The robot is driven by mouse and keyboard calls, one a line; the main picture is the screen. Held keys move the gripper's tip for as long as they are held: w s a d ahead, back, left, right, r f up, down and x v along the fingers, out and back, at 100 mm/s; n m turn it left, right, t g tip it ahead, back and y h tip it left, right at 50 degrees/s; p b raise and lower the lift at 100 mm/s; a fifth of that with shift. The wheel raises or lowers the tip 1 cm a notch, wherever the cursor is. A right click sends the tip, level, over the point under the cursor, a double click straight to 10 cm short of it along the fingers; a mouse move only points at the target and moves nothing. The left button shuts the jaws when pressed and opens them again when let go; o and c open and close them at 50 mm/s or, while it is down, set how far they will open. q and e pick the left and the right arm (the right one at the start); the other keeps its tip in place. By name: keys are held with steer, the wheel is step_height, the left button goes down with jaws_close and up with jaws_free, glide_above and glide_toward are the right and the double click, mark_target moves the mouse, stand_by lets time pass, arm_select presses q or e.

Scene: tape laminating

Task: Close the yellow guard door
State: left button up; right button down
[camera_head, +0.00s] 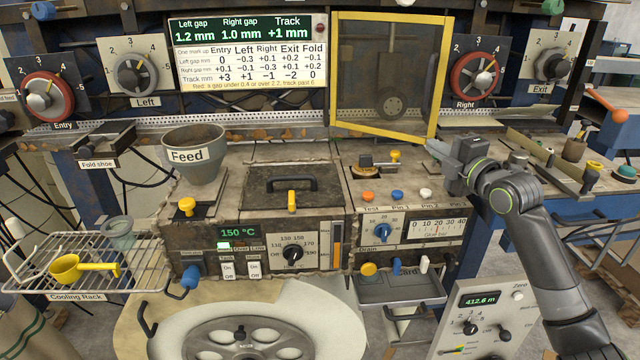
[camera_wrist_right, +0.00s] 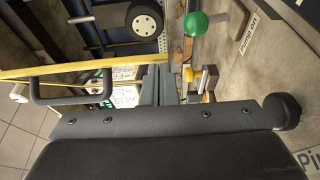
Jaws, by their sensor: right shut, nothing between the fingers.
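The yellow guard door (camera_head: 440,80) is a yellow frame around a see-through dark panel, at the top middle right of the head view. A dark wheel shows through it. Its lower right corner stands nearer to me; I cannot tell how far it is ajar. My right gripper (camera_head: 436,148) is shut and empty, with its tips by that corner. In the right wrist view a yellow bar of the door (camera_wrist_right: 100,69) runs to the left of the gripper tips (camera_wrist_right: 160,76), with a dark handle (camera_wrist_right: 72,98) beside it. Contact is unclear. My left gripper is not in view.
A grey Feed funnel (camera_head: 194,155) stands on the left of the machine top. The Right dial (camera_head: 478,75) is right of the door.

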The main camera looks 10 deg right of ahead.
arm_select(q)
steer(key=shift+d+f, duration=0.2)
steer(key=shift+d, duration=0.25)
arm_select(e)
steer(key=shift+w+d, duration=0.15)
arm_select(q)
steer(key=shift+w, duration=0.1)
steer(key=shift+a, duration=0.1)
